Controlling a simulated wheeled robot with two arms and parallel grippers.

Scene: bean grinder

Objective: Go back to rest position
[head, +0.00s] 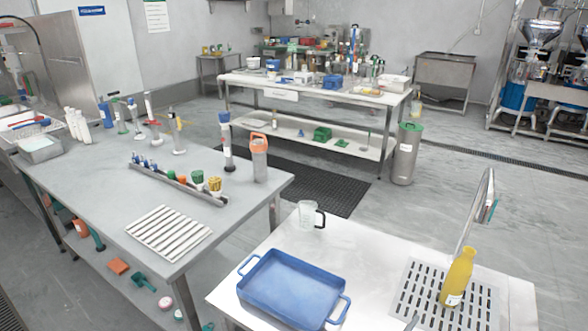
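Neither of my grippers shows in the head view. No part of my arms can be made out with certainty. The task names no object. The nearest surface is a metal table (240,290) at the bottom, with a blue tray (262,263) that has two handles and looks empty. Behind the tray stands a clear cup with a dark handle (308,214). On the right of this table a yellow bottle (458,277) stands upright on a slotted drain plate (423,285).
A grey table (100,163) on the left carries bottles, a tool rack and a ribbed white mat (168,233). A cluttered white table (350,97) stands farther back. Open floor (480,180) lies at right.

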